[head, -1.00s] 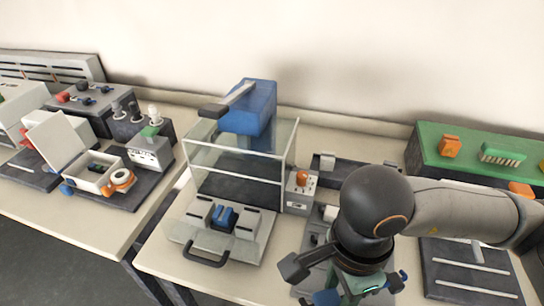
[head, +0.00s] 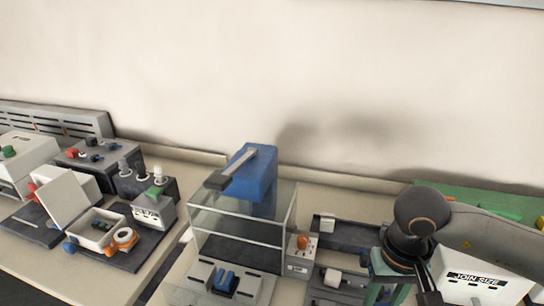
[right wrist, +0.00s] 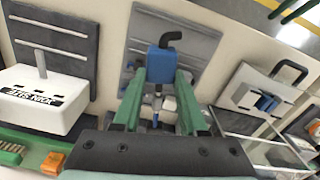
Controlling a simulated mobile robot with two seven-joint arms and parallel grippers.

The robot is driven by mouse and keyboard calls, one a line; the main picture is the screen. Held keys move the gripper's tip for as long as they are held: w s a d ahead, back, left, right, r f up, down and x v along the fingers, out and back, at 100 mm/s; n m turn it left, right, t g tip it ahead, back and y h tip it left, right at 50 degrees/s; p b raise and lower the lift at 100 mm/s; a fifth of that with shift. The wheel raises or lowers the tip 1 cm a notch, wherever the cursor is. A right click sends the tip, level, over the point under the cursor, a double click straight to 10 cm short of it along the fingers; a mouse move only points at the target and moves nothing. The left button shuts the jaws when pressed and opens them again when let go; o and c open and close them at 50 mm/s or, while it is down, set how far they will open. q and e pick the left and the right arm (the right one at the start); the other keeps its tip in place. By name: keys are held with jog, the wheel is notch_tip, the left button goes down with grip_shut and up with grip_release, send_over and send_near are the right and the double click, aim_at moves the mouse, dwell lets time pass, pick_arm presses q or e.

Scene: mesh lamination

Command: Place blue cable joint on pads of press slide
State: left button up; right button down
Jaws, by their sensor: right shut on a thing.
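My right gripper (right wrist: 162,76) has green fingers shut on the blue cable joint (right wrist: 160,62), with a dark bent cable end rising beyond it. In the head view, my right wrist and part of the green fingers show at the bottom right. The fingertips and joint cannot be made out there. The press slide (head: 203,270) is a grey plate in front of the press, with blue pads (head: 225,282) on it. The slide also shows in the right wrist view (right wrist: 243,94), with a black handle and its pads (right wrist: 266,103), apart from the gripper. My left gripper is not in view.
The blue press (head: 250,180) stands behind a clear guard (head: 240,225). A small box with an orange button (head: 302,243) is beside it. A white box with lettering (head: 480,290) is at the right. A second table at the left holds several devices.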

jog(key=shift+a+f, duration=0.1)
jog(key=s+a+f+m+b, duration=0.1)
jog(key=s+a+m+b, duration=0.2)
jog(key=m, duration=0.7)
jog(key=s+a+f+m+b, duration=0.1)
jog(key=s+a+m+b, duration=0.2)
jog(key=s+a+m, duration=0.5)
jog(key=shift+s+m, duration=1.65)
jog(key=shift+m, duration=0.05)
jog(key=shift+f, duration=0.1)
